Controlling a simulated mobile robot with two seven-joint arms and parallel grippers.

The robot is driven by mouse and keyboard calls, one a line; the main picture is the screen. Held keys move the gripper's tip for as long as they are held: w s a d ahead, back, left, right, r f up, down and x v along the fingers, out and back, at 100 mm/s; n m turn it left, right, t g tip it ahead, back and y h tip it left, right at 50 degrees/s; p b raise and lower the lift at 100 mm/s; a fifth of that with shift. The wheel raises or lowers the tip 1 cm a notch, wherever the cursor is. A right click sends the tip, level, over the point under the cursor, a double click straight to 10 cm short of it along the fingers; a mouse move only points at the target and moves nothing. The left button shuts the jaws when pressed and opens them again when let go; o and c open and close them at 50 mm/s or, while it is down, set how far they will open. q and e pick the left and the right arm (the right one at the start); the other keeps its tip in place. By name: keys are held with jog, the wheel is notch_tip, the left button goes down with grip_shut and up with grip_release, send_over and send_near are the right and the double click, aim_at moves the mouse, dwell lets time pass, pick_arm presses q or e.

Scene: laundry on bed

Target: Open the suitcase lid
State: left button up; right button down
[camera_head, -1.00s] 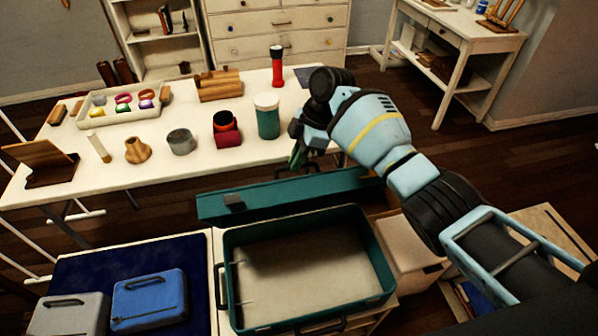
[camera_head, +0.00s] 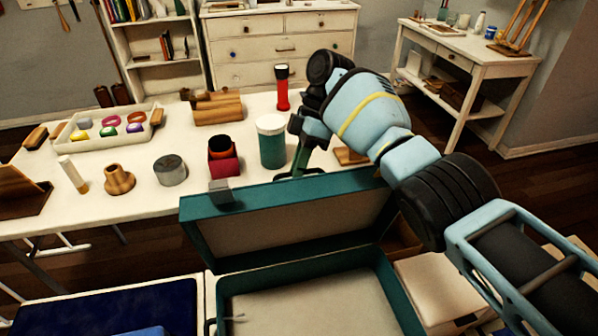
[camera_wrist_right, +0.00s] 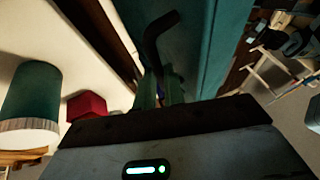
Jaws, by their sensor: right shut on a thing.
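The teal suitcase has its base (camera_head: 245,270) at the bottom centre of the head view, with a pale inside. Its lid (camera_head: 205,235) stands up at the far side of the base, and its pale inner face shows. My right gripper (camera_head: 296,168) is at the lid's top edge, with its green fingers behind that edge. It is shut on the lid's handle, which is mostly hidden in the head view. In the wrist view the dark curved handle (camera_wrist_right: 156,40) shows at the finger ends, beside the teal lid (camera_wrist_right: 222,45). My left gripper is out of view.
A white table (camera_head: 130,215) behind the lid holds a green jar (camera_head: 272,147), a red box (camera_head: 223,167), a red flashlight (camera_head: 282,92) and a tray (camera_head: 70,130). The jar stands close to my right gripper. A blue mat (camera_head: 110,310) lies left of the suitcase.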

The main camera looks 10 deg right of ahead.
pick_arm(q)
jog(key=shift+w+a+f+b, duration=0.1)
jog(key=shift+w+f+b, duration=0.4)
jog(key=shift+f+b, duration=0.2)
pick_arm(e)
jog(key=shift+w+f+g, duration=0.3)
jog(key=shift+w+f, duration=0.15)
jog(key=shift+f, duration=0.25)
jog(key=c, duration=1.5)
grip_release()
jog(key=shift+w+r, duration=0.1)
jog(key=shift+w, duration=0.15)
jog(key=shift+r, duration=0.15)
jog(key=shift+r, duration=0.1)
